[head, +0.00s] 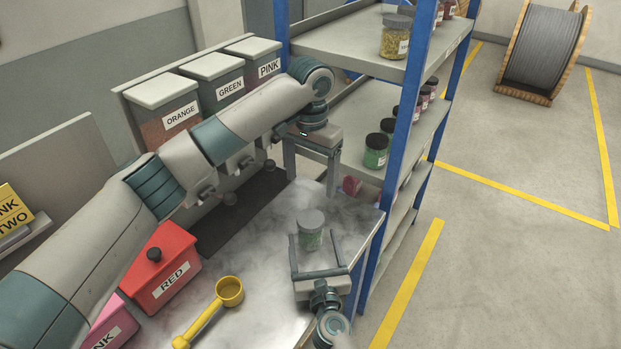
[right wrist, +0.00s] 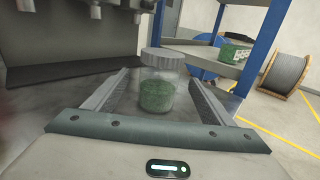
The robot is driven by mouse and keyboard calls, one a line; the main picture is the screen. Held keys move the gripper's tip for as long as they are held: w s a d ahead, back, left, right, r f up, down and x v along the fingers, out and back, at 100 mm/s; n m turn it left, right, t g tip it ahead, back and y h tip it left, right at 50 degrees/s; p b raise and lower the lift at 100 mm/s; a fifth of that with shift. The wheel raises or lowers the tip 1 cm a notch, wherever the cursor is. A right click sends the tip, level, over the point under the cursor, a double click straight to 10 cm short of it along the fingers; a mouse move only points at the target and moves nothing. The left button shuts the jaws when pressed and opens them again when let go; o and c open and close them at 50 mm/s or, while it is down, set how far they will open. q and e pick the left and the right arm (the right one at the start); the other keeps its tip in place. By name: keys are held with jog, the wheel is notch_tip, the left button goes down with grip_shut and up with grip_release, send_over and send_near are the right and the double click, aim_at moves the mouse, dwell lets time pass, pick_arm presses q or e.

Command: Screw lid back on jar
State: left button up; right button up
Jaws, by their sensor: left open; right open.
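A clear jar with green contents (head: 311,238) stands upright on the marbled worktop (head: 262,262), and it also shows in the right wrist view (right wrist: 156,94). A grey lid (head: 311,218) sits on its mouth and appears level in the right wrist view (right wrist: 162,58); I cannot tell how tightly it is seated. My right gripper (head: 314,238) is open, with one finger on each side of the jar and gaps showing in the right wrist view. My left gripper (head: 311,178) is open and empty, pointing down above and behind the jar.
A blue-posted shelf (head: 352,36) with several jars stands right of the worktop. Orange (head: 165,110), green and pink bins line the back. A red box (head: 160,268) and yellow scoop (head: 229,291) lie left of the jar. A cable reel (head: 544,48) stands on the floor.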

jog(key=s, duration=0.3)
jog(key=s+d, duration=0.1)
jog(key=s, duration=0.2)
jog(key=s+b, duration=0.1)
jog(key=s, duration=0.2)
jog(key=shift+d, duration=0.15)
